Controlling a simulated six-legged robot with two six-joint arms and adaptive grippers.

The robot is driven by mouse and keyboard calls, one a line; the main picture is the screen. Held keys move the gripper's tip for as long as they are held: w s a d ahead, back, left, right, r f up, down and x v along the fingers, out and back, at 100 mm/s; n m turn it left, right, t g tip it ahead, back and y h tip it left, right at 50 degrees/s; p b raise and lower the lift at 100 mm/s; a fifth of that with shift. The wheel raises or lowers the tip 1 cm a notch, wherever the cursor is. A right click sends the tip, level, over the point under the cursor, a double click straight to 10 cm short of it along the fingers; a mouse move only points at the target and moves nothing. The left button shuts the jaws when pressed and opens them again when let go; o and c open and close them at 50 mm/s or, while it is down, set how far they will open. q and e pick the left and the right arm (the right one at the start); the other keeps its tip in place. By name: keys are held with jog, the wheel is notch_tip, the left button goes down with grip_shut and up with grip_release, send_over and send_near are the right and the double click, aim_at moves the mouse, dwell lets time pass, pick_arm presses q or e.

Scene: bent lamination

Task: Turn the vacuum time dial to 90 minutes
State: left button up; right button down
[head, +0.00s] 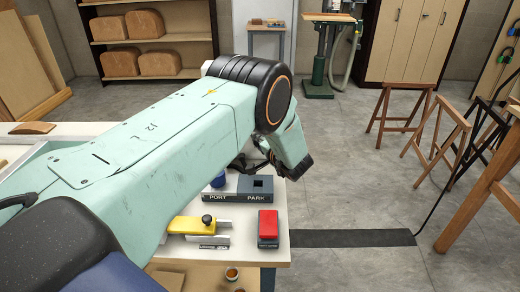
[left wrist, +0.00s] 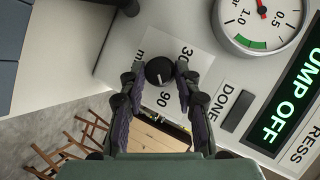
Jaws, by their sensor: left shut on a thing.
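The vacuum time dial (left wrist: 159,70) is a round black knob with a small pale mark on its face. It sits on a white label plate printed with 30 and 90. The mark seems to lie on the side toward the 90, but it is too small to read exactly. My left gripper (left wrist: 160,76) is shut on the dial, with a dark finger on each side. In the head view my left arm reaches across from the left, and the dial is hidden. My right gripper is in neither view.
Beside the dial are a pressure gauge (left wrist: 262,18), a PUMP OFF display (left wrist: 290,100) and a DONE button (left wrist: 236,108). In the head view a PORT/PARK block (head: 226,193), a yellow tool (head: 190,225) and a red-topped block (head: 268,224) stand on the bench.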

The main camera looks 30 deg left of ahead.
pick_arm(q)
jog(key=shift+w+m+y+b, duration=0.1)
jog(key=shift+m+y+b, duration=0.35)
jog(key=shift+b, duration=0.25)
jog(key=shift+m+y+b, duration=0.25)
jog(key=shift+m+b, duration=0.05)
jog(key=shift+m, duration=0.05)
jog(key=shift+r, duration=0.1)
jog(key=o, duration=1.2)
jog(key=shift+c, duration=0.2)
jog(key=shift+d, duration=0.1)
jog(key=v, duration=1.1)
jog(key=shift+s+d, duration=0.25)
jog(key=shift+d, duration=0.05)
